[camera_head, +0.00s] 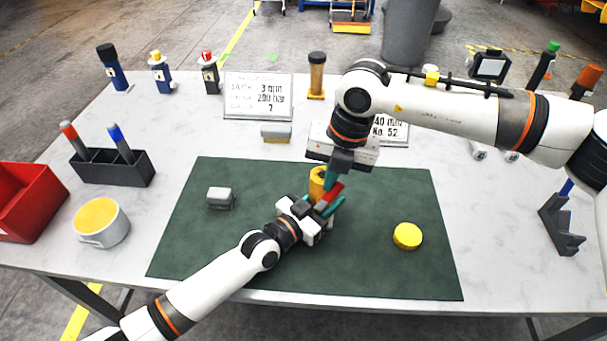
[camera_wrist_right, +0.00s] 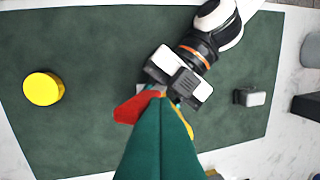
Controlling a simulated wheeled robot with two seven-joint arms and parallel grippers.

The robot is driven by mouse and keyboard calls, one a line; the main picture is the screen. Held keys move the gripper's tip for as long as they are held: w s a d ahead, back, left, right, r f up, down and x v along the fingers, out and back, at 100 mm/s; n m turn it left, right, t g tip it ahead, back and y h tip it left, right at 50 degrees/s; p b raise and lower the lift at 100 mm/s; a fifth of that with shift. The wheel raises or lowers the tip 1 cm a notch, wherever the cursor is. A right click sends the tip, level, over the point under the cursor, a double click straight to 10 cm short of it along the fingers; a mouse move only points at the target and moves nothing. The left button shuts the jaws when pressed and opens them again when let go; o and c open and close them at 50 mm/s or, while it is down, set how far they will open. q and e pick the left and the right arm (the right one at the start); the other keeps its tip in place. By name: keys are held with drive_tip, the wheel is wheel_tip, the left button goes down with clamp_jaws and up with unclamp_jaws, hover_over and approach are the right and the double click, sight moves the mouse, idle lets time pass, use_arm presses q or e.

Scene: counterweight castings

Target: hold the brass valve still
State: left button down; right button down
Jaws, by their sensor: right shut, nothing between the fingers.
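The brass valve (camera_head: 317,182) is a yellow-brass body near the middle of the green mat (camera_head: 190,250), partly hidden by both grippers. A red part (camera_head: 331,194), which looks like its lever, slants beside it; red also shows in the right wrist view (camera_wrist_right: 133,107). My left gripper (camera_head: 325,206) comes from the front with its teal fingers at the valve; their closure on it is unclear. My right gripper (camera_head: 331,179) points down from above, close beside the valve. Its teal fingers are shut and empty, and they fill the lower middle of the right wrist view (camera_wrist_right: 160,145).
A yellow disc (camera_head: 407,237) lies right on the mat, a grey block (camera_head: 219,199) left. A mug (camera_head: 101,224), red bin (camera_head: 27,203) and dark pen holder (camera_head: 112,168) stand at left. Signs (camera_head: 258,97) and bottles stand behind. A dark stand (camera_head: 560,225) is far right. The mat's front is mostly clear.

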sight(342, 189)
drive_tip(key=d+y, duration=0.1)
drive_tip(key=d+f+y, duration=0.1)
drive_tip(key=d+y, duration=0.1)
drive_tip(key=shift+s+f+y, duration=0.15)
drive_tip(key=shift+f+y, duration=0.05)
drive_tip(key=shift+y, duration=0.1)
drive_tip(key=d+f+y, duration=0.1)
drive_tip(key=y, duration=0.1)
drive_tip(key=d+f+y, duration=0.1)
drive_tip(key=y, duration=0.1)
drive_tip(key=d+f+y, duration=0.1)
drive_tip(key=y, duration=0.1)
drive_tip(key=shift+s, duration=0.15)
drive_tip(key=shift+a, duration=0.2)
drive_tip(key=shift+a+f, duration=0.25)
drive_tip(key=shift+a, duration=0.3)
